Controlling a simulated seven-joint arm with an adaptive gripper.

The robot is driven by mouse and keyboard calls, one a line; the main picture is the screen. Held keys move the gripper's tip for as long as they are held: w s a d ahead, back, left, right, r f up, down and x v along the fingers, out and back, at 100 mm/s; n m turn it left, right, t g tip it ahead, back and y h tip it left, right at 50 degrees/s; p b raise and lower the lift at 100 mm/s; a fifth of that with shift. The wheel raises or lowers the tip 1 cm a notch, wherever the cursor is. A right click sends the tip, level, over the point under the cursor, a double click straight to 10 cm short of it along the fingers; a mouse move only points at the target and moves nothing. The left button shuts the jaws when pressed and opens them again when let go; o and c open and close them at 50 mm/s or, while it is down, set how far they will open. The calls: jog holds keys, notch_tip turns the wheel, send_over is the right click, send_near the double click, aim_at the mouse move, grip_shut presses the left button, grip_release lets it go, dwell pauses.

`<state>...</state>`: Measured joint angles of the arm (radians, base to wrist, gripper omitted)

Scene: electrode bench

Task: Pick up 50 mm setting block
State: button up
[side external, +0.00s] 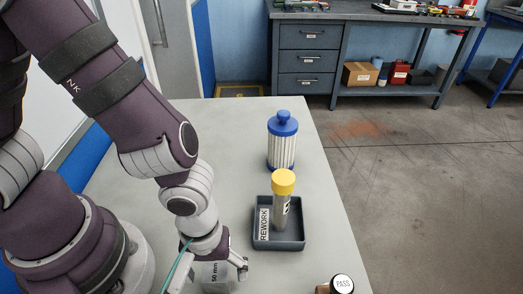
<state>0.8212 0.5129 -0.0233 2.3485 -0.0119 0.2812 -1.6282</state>
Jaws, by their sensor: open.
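The 50 mm setting block (214,272) is a pale block with a "50 mm" label, low in the side external view near the bottom edge. My gripper (213,274) is at the block, with a finger showing on its right side and a paler part on its left. The fingers are open around the block. I cannot tell whether either finger touches it. The block's lower part is at the picture's bottom edge, and the wrist covers its top.
A dark tray marked REWORK (263,240) holds a yellow-capped cylinder (282,205), to the right of my gripper. A blue-lidded ribbed canister (282,146) stands behind it. A round item marked PASS (341,284) is at the bottom right. The table's left-back area (235,125) is clear.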

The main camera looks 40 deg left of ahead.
grip_shut()
dwell(0.5)
jog(key=shift+r, duration=0.1)
